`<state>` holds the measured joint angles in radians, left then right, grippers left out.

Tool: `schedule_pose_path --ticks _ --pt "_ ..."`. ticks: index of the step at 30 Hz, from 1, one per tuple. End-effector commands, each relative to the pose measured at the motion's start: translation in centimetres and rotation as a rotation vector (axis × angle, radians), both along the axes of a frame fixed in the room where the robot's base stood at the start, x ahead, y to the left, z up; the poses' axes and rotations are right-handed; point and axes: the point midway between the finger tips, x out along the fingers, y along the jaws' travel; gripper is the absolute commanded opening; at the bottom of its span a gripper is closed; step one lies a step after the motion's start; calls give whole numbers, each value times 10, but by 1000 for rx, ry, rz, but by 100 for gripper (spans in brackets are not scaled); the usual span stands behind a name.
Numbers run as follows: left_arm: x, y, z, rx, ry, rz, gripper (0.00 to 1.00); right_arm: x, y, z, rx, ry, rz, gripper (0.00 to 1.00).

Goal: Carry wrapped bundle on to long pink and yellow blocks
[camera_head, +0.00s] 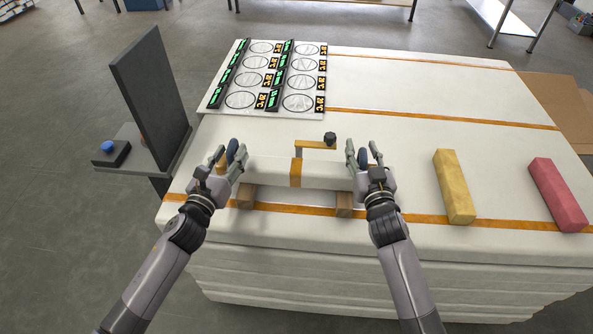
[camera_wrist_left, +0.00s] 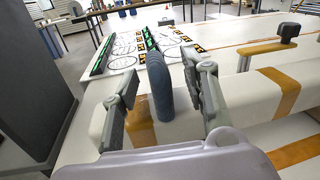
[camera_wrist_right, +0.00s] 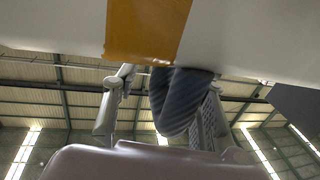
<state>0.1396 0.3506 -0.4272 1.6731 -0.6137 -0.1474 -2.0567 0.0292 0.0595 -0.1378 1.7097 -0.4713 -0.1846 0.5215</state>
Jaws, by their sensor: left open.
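The wrapped bundle (camera_head: 266,173) is a long white bar with orange bands, lying left to right across two brown wooden blocks (camera_head: 246,197). The long yellow block (camera_head: 454,187) and long pink block (camera_head: 558,194) lie apart on the table to its right, with nothing on them. My left gripper (camera_head: 226,158) is open at the bundle's left end; its spread fingers show over an orange band in the left wrist view (camera_wrist_left: 162,95). My right gripper (camera_head: 364,156) is at the bundle's right end, fingers spread, close to an orange band (camera_wrist_right: 145,28). Its exact contact is hidden.
Behind the bundle stands an orange bracket with a black knob (camera_head: 330,138). A board with circles and green labels (camera_head: 262,80) lies at the back left. A dark upright panel (camera_head: 152,95) and a blue button box (camera_head: 109,151) stand left. The back right tabletop is clear.

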Motion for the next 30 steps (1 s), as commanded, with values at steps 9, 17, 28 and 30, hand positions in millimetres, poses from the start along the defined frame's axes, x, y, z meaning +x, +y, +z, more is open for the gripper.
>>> schedule_pose_path --ticks 9,17,28,30 --pt "0 0 0 0 0 0 23 0 0 0 1 0 0 22" --pt "0 0 0 0 0 0 6 0 0 0 1 0 -1 4" --pt "0 0 0 0 0 1 0 0 -1 0 1 1 -1 0" --pt "0 0 0 0 0 1 0 -1 -1 0 1 1 -1 0"
